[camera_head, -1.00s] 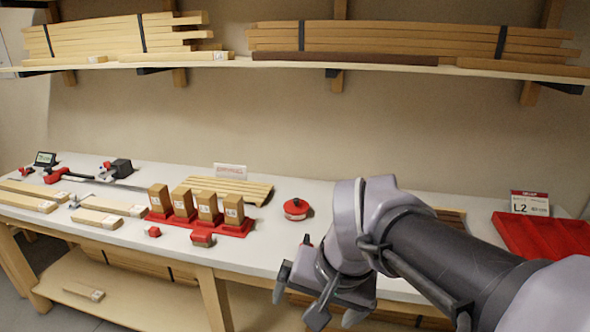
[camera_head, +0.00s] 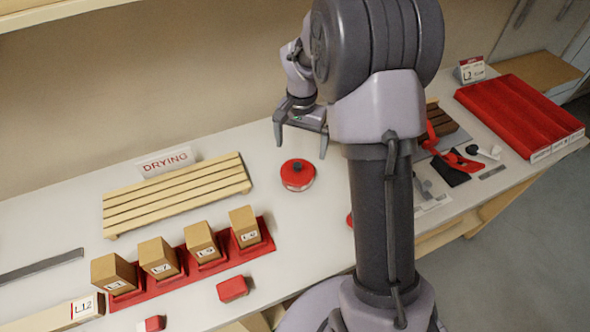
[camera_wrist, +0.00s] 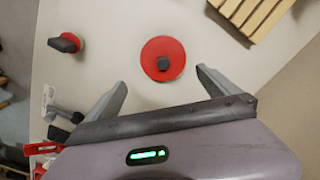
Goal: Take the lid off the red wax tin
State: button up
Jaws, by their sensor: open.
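The red wax tin (camera_head: 297,175) stands upright on the white bench, right of the slatted drying rack. Its round red lid (camera_wrist: 162,58) with a dark knob is on it, seen from above in the wrist view. My gripper (camera_head: 301,140) is open and empty, above and just behind the tin in the head view. In the wrist view the spread fingers of my gripper (camera_wrist: 160,80) lie either side of the tin, apart from it. The lower side of the tin is hidden in the wrist view.
The drying rack (camera_head: 180,193) and a red holder (camera_head: 150,289) with several wooden blocks stand to the left. A small red block (camera_head: 232,288) lies in front. A red tray (camera_head: 520,115) is at right. Bare bench surrounds the tin.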

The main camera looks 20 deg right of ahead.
aim_at(297, 165)
jog(key=f+b, duration=0.1)
jog(key=f, duration=0.2)
jog(key=f+b, duration=0.1)
jog(key=f, duration=0.2)
jog(key=f+b, duration=0.1)
jog(key=f, duration=0.2)
jog(key=shift+w+a, duration=0.15)
jog(key=shift+a, duration=0.25)
jog(key=shift+r, duration=0.15)
jog(key=shift+c, duration=0.4)
jog(key=c, duration=1)
jog(key=shift+c, duration=0.2)
jog(key=shift+r, duration=0.1)
